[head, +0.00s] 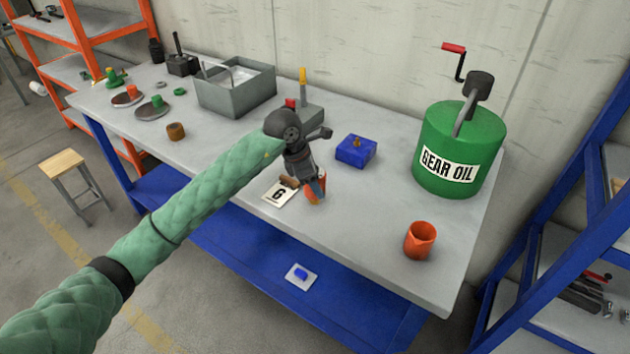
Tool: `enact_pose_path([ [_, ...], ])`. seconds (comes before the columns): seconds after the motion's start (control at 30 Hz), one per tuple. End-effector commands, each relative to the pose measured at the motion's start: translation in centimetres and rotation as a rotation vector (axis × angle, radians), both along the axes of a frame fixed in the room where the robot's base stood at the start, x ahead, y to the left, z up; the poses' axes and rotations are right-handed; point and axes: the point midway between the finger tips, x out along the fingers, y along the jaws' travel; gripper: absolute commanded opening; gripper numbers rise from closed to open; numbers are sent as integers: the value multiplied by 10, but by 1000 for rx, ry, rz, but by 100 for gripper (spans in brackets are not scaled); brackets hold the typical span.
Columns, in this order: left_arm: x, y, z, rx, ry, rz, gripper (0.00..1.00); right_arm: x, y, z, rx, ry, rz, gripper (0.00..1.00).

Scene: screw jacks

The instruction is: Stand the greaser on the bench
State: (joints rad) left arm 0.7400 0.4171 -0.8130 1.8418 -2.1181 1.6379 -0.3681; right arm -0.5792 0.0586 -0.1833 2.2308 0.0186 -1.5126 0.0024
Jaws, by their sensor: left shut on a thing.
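My left gripper (318,193) reaches over the front part of the bench (375,217), pointing down. It is shut on a small orange thing (312,196), which I take to be the greaser. The fingers hide much of it, and I cannot tell whether its bottom touches the bench top. A small brown piece (289,182) shows just left of the fingers, beside a white card marked 6 (279,194). My right gripper is not in view.
A blue block (356,151) and an orange cup (420,240) stand to the right, with a green gear oil drum (440,145) behind. A grey bin (236,95) and a brown cup (176,131) are to the left. The front right bench top is mostly clear.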

Motion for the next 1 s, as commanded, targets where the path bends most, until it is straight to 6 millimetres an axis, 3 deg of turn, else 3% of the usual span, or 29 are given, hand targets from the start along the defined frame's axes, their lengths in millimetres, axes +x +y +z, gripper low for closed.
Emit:
enact_pose_path([
  [0.37,0,0,-2,-1,-1,0,23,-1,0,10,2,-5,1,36],
  [0.4,0,0,-2,0,0,0,61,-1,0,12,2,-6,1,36],
  [0.5,0,0,-2,0,0,0,75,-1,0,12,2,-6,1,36],
  [0.93,0,0,0,0,0,0,75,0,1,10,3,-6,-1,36],
  [1.0,0,1,2,0,-1,0,75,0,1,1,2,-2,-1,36],
])
